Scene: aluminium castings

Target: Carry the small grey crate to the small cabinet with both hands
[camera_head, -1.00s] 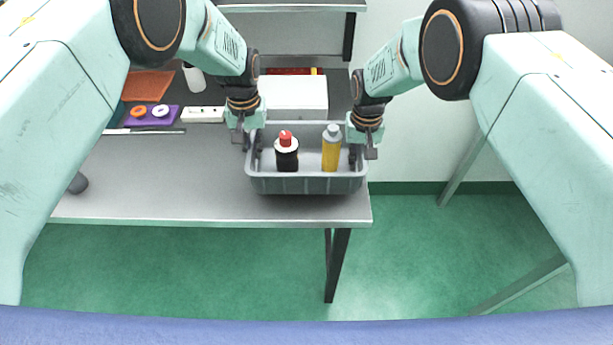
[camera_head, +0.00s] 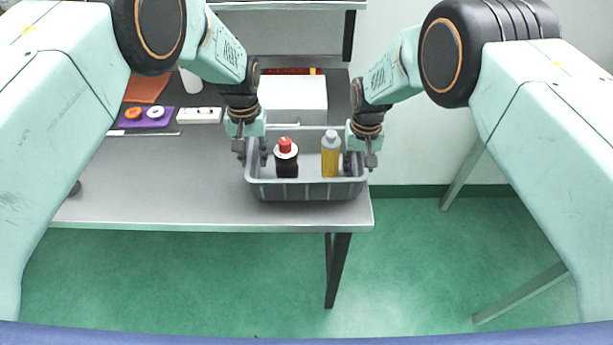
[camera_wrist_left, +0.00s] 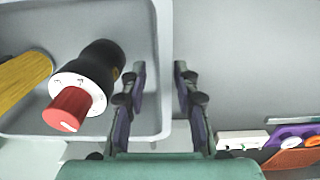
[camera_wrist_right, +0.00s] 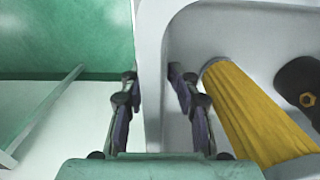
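The small grey crate (camera_head: 305,190) sits on the table near its right front corner. It holds a dark bottle with a red cap (camera_head: 286,160) and a yellow bottle with a grey cap (camera_head: 330,160). My left gripper (camera_head: 252,153) is open at the crate's left end; in the left wrist view its fingers (camera_wrist_left: 160,70) stand either side of the crate wall, with gaps. My right gripper (camera_head: 361,163) is open at the right end; in the right wrist view its fingers (camera_wrist_right: 152,75) also straddle the wall. I cannot make out a small cabinet for certain.
The grey table (camera_head: 170,195) has free room left of the crate. A white box (camera_head: 295,97) stands right behind the crate. A purple holder (camera_head: 133,124), a white power strip (camera_head: 199,115) and an orange tray (camera_head: 147,90) lie at the back left.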

